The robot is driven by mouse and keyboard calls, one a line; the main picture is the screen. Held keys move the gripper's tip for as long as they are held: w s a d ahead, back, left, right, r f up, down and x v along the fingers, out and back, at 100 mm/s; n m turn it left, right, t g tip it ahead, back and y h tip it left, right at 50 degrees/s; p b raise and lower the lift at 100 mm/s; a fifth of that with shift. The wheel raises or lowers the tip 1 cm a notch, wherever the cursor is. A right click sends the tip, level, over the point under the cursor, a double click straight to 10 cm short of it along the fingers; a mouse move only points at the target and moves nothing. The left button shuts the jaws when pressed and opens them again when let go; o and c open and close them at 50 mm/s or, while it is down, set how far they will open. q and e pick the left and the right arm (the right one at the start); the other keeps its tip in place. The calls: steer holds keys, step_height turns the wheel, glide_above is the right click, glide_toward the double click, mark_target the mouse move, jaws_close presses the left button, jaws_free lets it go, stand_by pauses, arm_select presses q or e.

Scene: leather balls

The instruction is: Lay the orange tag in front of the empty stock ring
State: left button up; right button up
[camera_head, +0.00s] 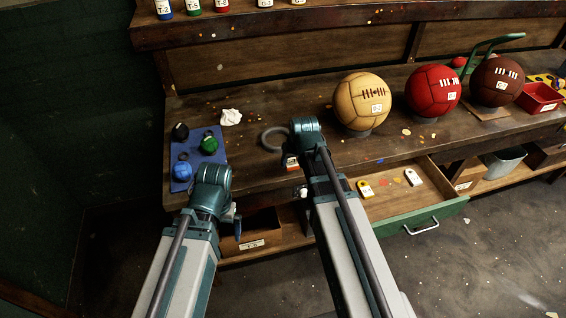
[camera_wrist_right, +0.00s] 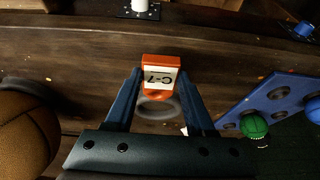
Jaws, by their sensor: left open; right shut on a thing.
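The orange tag (camera_wrist_right: 161,77), marked C-7, is between the fingertips of my right gripper (camera_wrist_right: 160,75), which is shut on it. In the head view the tag (camera_head: 292,163) shows near the bench's front edge, and my right gripper (camera_head: 296,156) is mostly hidden by its own wrist. The empty grey stock ring (camera_head: 264,139) lies on the bench just behind the tag; in the right wrist view the ring (camera_wrist_right: 158,108) is partly covered by tag and fingers. I cannot tell whether the tag touches the bench. My left gripper (camera_head: 236,220) is open, low before the bench front.
Tan (camera_head: 361,100), red (camera_head: 433,90) and brown (camera_head: 497,80) balls stand to the right. An open green drawer (camera_head: 425,212) holds a yellow tag (camera_head: 365,189) and white tag (camera_head: 413,177).

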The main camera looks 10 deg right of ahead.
mark_target(289, 161)
steer(key=shift+w+a+f, duration=0.1)
steer(key=shift+w+a, duration=0.1)
steer(key=shift+w, duration=0.95)
steer(key=f+b, duration=0.3)
steer(key=shift+a, duration=0.2)
steer(key=shift+f+b, duration=0.25)
steer(key=shift+b, duration=0.1)
steer(key=shift+d, duration=0.1)
steer(key=shift+f, duration=0.15)
steer(key=o, duration=1.3)
